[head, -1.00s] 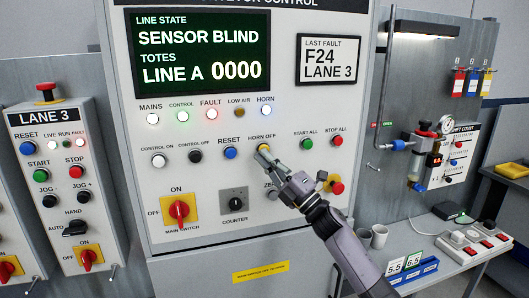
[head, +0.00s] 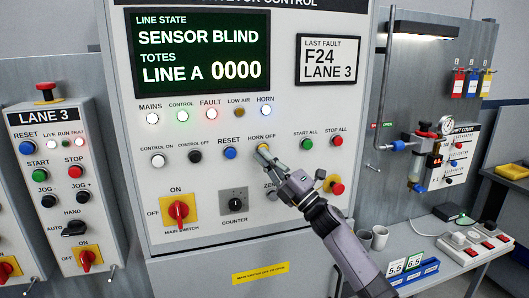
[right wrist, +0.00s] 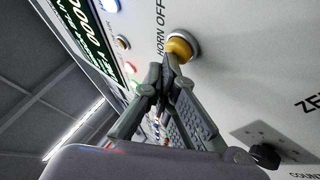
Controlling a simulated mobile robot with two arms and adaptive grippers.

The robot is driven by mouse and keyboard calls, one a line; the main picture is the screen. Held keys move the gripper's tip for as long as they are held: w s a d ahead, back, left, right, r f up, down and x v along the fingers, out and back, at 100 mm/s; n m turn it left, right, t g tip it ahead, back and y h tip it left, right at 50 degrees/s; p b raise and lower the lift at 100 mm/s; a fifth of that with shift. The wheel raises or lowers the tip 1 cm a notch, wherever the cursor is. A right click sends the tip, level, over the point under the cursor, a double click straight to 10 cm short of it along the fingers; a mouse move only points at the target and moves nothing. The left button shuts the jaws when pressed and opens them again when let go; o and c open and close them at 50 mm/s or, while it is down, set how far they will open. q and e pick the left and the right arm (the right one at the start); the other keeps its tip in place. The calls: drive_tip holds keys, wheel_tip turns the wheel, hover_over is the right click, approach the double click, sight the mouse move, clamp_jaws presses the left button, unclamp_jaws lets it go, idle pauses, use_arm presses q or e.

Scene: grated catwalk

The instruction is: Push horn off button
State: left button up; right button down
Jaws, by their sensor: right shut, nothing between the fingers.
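The horn off button (head: 263,148) is a yellow round button under the "HORN OFF" label on the white control panel (head: 300,235). My right gripper (head: 266,157) is shut and empty, with its fingertips right at the button in the head view. In the right wrist view, the yellow button (right wrist: 180,47) sits in a pale ring just beyond the closed fingertips (right wrist: 168,65). The tips overlap its lower edge; I cannot tell whether they touch it. My left gripper is not in view.
The blue reset button (head: 231,153) is left of the horn off button, and the green start all button (head: 307,144) is right. The counter knob (head: 234,202) is below. A red button on yellow (head: 337,187) is close to my right forearm.

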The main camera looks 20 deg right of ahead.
drive_tip(key=shift+w, duration=0.3)
drive_tip(key=shift+s, duration=0.1)
idle(0.5)
drive_tip(key=shift+s+p, duration=0.35)
drive_tip(key=shift+s, duration=0.75)
drive_tip(key=s+p, duration=0.1)
drive_tip(key=s, duration=0.4)
drive_tip(key=shift+d+p, duration=0.1)
drive_tip(key=shift+p, duration=0.25)
drive_tip(key=shift+f, duration=0.1)
